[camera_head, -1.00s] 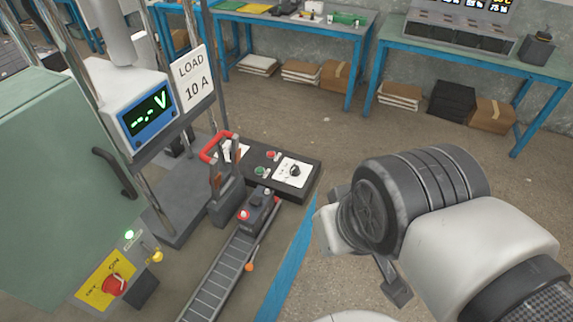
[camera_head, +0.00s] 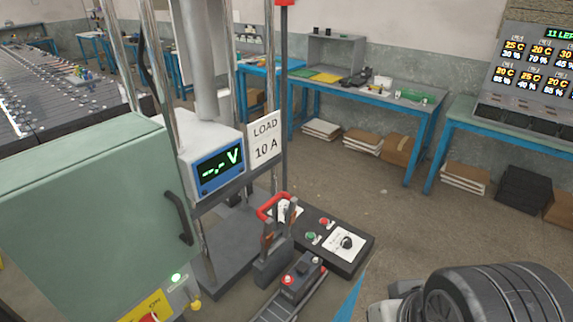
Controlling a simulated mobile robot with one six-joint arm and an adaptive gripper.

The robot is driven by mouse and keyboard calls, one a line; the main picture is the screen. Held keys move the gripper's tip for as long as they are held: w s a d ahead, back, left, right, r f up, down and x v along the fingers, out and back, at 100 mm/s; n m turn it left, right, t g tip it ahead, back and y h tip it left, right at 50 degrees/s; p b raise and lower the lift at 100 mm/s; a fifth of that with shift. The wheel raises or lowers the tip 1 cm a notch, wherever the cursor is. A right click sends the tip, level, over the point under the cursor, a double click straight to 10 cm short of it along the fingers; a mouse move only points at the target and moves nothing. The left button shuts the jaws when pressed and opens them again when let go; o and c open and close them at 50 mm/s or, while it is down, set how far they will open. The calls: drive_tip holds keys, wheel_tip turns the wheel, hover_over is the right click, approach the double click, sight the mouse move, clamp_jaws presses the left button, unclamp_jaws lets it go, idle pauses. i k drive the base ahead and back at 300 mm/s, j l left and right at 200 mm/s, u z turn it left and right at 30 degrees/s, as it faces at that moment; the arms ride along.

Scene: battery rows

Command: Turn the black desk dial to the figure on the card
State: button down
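The black dial (camera_head: 347,242) sits on a white plate at the right end of a dark desk panel (camera_head: 350,266). Its pointer setting is too small to read. The white card (camera_head: 264,142) reads "LOAD 10 A" and hangs beside the meter (camera_head: 218,171), whose screen shows "--.- V". My arm shows at the bottom right, apart from the panel. My gripper's fingers are out of the picture or hidden, so its state does not show.
A red-handled lever (camera_head: 273,207) stands left of the dial, with green and red buttons (camera_head: 318,231) between. A green cabinet (camera_head: 90,215) fills the left. Blue-legged tables (camera_head: 375,98) stand behind. Open floor (camera_head: 400,215) lies right of the panel.

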sight(346, 244)
drive_tip(key=i+l+u, duration=0.25)
drive_tip(key=u, duration=0.2)
drive_tip(key=i+l+u, duration=0.45)
drive_tip(key=k+j, duration=0.05)
drive_tip(key=j, duration=0.05)
